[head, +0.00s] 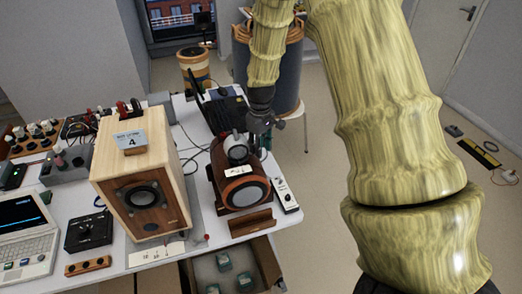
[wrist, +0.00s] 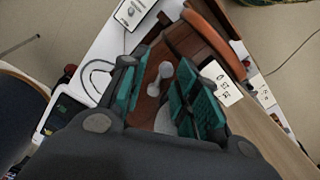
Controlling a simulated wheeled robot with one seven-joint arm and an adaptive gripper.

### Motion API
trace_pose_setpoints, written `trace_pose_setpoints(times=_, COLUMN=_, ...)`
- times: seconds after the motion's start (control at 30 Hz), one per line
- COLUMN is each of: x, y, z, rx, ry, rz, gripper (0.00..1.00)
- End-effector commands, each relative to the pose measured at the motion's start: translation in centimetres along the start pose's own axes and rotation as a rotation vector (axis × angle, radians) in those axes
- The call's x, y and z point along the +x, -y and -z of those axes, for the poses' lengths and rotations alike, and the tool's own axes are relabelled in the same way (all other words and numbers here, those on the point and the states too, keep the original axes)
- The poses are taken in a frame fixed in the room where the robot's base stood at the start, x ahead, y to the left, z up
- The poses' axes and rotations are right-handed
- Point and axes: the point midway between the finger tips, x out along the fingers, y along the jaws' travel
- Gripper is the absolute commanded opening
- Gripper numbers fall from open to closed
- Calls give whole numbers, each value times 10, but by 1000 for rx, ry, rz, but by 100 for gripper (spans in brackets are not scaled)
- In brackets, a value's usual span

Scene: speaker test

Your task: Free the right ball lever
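A reddish-brown speaker with a rounded body (head: 240,185) stands on the white table in the head view, with a grey-white round part on top. My gripper (head: 262,125) is at its rear right side. In the wrist view, a small pale lever with a ball end (wrist: 166,69) stands against the reddish-brown surface. It lies between the two teal-padded fingers of my gripper (wrist: 157,80), with gaps showing beside it. The fingers are apart. I cannot tell whether either touches the lever. In the head view the lever is not clearly visible.
A light wooden speaker (head: 142,190) with a card marked 4 stands to the left. A small white control box (head: 285,195) and a low wooden block (head: 251,223) are near the table's right edge. An open drawer or crate (head: 190,275) with jars is below the front edge.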

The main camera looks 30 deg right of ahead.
Motion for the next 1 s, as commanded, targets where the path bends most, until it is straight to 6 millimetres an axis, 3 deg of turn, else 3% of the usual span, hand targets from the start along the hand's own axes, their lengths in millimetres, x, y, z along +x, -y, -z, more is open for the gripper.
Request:
trace_pose_setpoints(times=0.1, x=-20, y=1, z=3, rx=-1, ry=-9, rz=-1, gripper=38)
trace_pose_setpoints(times=0.4, x=-50, y=-2, z=-1, rx=1, ry=-4, rz=1, gripper=38)
trace_pose_setpoints(times=1.0, x=-56, y=-1, z=-2, rx=0, ry=-1, rz=1, gripper=38)
